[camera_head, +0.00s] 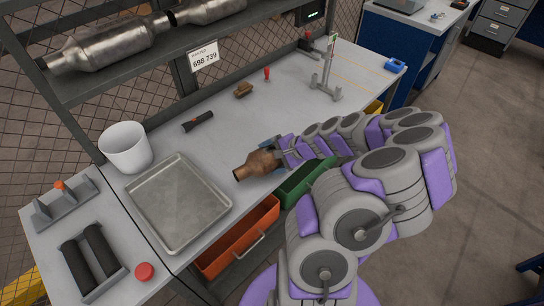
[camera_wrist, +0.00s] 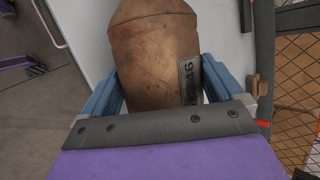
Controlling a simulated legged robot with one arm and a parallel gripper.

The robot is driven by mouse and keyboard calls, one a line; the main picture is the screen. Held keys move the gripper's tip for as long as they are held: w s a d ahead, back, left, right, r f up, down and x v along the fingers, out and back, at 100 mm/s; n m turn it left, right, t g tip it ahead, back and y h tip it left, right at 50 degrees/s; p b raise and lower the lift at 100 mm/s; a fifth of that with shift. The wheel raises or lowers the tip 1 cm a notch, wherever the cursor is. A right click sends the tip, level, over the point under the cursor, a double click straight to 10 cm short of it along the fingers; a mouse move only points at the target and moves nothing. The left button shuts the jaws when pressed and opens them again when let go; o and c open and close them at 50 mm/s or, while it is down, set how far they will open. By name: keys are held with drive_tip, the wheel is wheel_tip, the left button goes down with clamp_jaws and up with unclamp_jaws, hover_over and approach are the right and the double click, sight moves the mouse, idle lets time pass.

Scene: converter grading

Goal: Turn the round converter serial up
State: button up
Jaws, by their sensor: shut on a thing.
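The round converter (camera_head: 258,164) is a rusty brown metal can with a narrowed neck, at the front edge of the grey workbench in the head view. My gripper (camera_head: 280,150) is shut on it from the right. In the wrist view the converter (camera_wrist: 155,50) lies between the two blue fingers of my gripper (camera_wrist: 160,90). I cannot tell whether the converter touches the bench.
A metal tray (camera_head: 147,225) and white bucket (camera_head: 126,146) stand left on the bench (camera_head: 225,150). Orange (camera_head: 240,240) and green (camera_head: 302,184) bins sit below its front edge. A roller stand (camera_head: 92,262) is far left. A flashlight (camera_head: 198,121) lies behind the converter.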

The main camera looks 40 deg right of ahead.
drive_tip(key=shift+d+f, duration=0.3)
drive_tip(key=shift+d, duration=0.1)
drive_tip(key=shift+a, duration=0.1)
drive_tip(key=shift+a+f, duration=0.1)
drive_tip(key=shift+a, duration=0.1)
drive_tip(key=o, duration=1.7)
drive_tip(key=shift+s+d, duration=0.1)
drive_tip(key=p+v, duration=0.4)
drive_tip(key=v, duration=1.3)
